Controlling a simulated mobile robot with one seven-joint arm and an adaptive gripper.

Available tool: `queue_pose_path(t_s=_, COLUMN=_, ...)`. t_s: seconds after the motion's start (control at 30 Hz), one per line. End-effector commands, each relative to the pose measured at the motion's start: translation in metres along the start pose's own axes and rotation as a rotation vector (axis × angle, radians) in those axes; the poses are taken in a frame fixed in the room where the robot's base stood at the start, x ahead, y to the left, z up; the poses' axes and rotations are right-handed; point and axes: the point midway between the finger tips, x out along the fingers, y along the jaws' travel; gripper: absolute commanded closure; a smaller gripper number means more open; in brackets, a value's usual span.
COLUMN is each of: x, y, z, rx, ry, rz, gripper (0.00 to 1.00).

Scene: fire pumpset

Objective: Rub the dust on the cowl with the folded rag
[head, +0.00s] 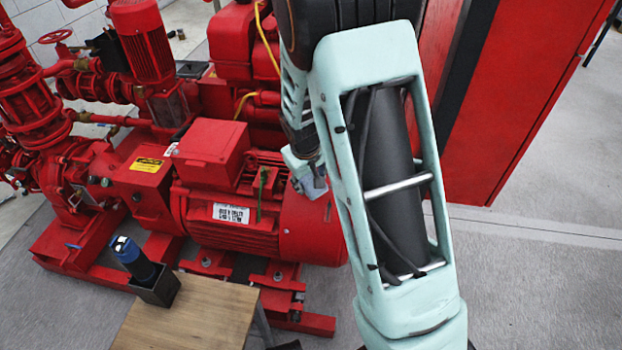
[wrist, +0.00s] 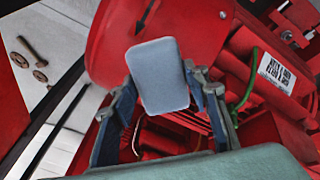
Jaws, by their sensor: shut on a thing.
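The folded rag (wrist: 158,72) is a flat grey-blue pad with rounded corners. In the wrist view my gripper (wrist: 160,98) is shut on it, one finger on each side. The red cowl (head: 312,232) is the rounded end of the motor in the head view, partly hidden by my arm. It also shows behind the rag in the wrist view (wrist: 108,45). My gripper (head: 307,178) is at the cowl's upper part in the head view, mostly hidden by my arm. I cannot tell whether the rag touches the cowl. A dark streak shows on the cowl; dust is not clear.
A wooden table (head: 190,318) stands front left, with a dark holder (head: 157,288) containing a blue-black tool (head: 132,258). Red pumps and pipes (head: 40,110) fill the left. A tall red cabinet (head: 525,90) stands at right. A green item (head: 261,190) hangs on the motor.

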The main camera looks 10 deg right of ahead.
Motion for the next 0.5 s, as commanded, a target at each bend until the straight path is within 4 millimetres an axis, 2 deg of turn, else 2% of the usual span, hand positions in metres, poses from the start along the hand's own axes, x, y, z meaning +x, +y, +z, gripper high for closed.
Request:
queue_pose_path(t_s=0.17, x=-0.002, y=0.0, z=-0.001, rx=0.0, ry=0.001, rz=0.0, gripper=0.77)
queue_pose_path(t_s=0.5, x=-0.029, y=0.0, z=-0.001, rx=-0.002, ry=0.001, rz=0.0, gripper=0.77)
